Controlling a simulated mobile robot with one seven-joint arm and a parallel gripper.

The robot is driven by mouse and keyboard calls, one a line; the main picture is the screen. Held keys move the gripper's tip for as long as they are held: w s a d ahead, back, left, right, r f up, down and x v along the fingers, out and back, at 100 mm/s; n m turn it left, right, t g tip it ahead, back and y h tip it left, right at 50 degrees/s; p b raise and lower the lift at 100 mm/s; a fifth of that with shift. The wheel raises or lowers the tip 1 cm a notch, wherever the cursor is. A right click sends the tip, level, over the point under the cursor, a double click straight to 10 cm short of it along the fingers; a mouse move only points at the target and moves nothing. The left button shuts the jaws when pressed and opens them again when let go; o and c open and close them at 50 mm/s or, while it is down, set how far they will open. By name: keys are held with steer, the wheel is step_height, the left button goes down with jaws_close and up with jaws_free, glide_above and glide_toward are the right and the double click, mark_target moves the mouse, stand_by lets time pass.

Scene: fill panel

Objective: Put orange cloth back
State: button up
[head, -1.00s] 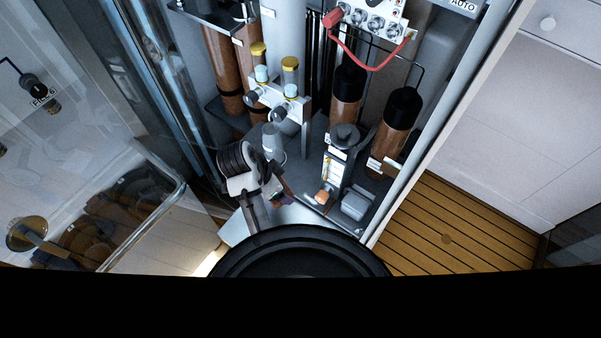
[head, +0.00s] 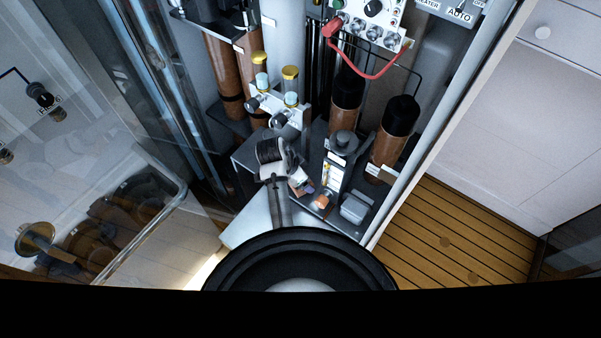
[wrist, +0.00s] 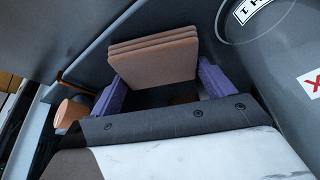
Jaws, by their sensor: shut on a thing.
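The orange cloth (wrist: 155,58) shows in the wrist view as a folded, layered, pale orange stack. My gripper (wrist: 160,84) has its two purple fingers at the cloth's left and right sides and is shut on it. In the head view my gripper (head: 308,189) is low inside the open panel, just left of a small orange part (head: 323,200). I cannot make out the cloth clearly in the head view.
A grey cylinder (wrist: 285,50) with labels stands close on the right in the wrist view. An orange knob (wrist: 70,113) is at the left.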

steer(key=shift+f, duration=0.15)
steer(key=o, duration=0.9)
steer(key=shift+v, duration=6.1)
